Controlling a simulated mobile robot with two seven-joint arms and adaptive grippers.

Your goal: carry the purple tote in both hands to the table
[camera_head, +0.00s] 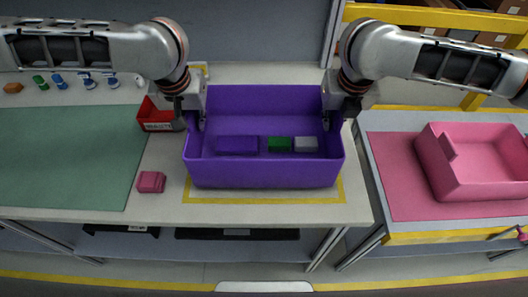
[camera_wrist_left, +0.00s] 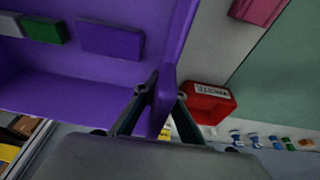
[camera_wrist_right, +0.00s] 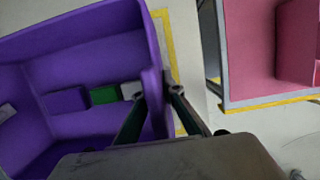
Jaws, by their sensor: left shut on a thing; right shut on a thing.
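The purple tote (camera_head: 265,174) is over the yellow-outlined area of the grey table (camera_head: 160,208); I cannot tell whether it touches the tabletop. Inside it lie a purple block (camera_head: 237,145), a green block (camera_head: 279,144) and a light grey block (camera_head: 306,144). My left gripper (camera_head: 195,122) is shut on the tote's left wall, with one finger on each side of it in the left wrist view (camera_wrist_left: 162,100). My right gripper (camera_head: 335,118) is shut on the right wall, which also shows between the fingers in the right wrist view (camera_wrist_right: 157,100).
A red labelled bin (camera_head: 157,117) stands close to the tote's left side. A pink block (camera_head: 151,182) lies on the table, beside a green mat (camera_head: 70,160). A second table at right carries a pink mat (camera_head: 395,175) and a pink tote (camera_head: 480,180). A gap separates the tables.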

